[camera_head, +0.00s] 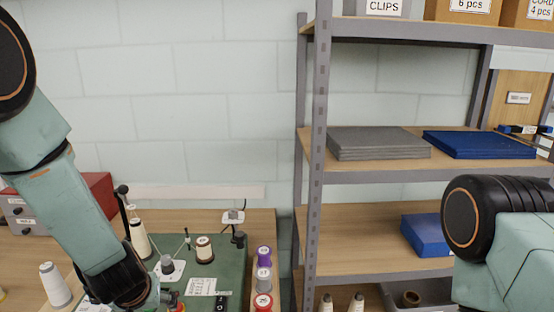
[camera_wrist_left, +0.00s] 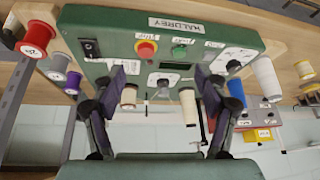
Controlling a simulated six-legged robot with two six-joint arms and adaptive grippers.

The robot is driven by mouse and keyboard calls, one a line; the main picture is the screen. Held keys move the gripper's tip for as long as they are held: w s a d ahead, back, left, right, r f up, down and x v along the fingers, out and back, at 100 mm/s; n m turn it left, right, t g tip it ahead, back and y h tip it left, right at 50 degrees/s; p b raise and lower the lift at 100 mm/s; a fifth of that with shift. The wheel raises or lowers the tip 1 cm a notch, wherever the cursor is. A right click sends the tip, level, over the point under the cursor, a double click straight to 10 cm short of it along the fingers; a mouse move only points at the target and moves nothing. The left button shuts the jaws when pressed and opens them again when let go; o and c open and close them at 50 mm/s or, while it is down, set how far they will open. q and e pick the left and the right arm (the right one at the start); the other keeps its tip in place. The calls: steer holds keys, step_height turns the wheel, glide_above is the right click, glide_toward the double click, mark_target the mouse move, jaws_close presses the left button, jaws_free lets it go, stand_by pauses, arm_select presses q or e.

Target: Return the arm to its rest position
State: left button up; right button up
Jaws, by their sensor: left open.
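My left arm (camera_head: 75,210) comes in from the left and reaches down over the green machine (camera_head: 236,265) on the wooden table. Its gripper end is mostly hidden by the wrist and the bottom edge in the head view. In the left wrist view my left gripper (camera_wrist_left: 162,80) is open, with nothing between its fingers. The machine's green front panel (camera_wrist_left: 115,22) lies beyond the fingertips, with a red button (camera_wrist_left: 146,50) and a green button (camera_wrist_left: 179,51). My right arm (camera_head: 510,250) is at the right edge; its gripper is out of view.
A cream cone (camera_head: 139,238) is close beside my left arm, and a white cone (camera_head: 55,285) stands left. A red-topped drawer box (camera_head: 90,190) is behind. A shelf rack (camera_head: 317,150) stands at the right.

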arm_select(q)
steer(key=s+d+f+m+g+h+b, duration=0.1)
steer(key=s+d+f+g+b, duration=0.1)
steer(key=s+f+b, duration=0.9)
steer(key=s+d+f+m+g+b, duration=0.1)
steer(key=s+d+f+g+b, duration=0.2)
steer(key=s+f+b, duration=0.7)
steer(key=s+f, duration=0.5)
steer(key=f, duration=0.3)
steer(key=s+f, duration=0.5)
steer(key=f, duration=0.4)
steer(key=shift+s+m+h+b, duration=0.3)
steer(key=shift+s+h+b, duration=0.1)
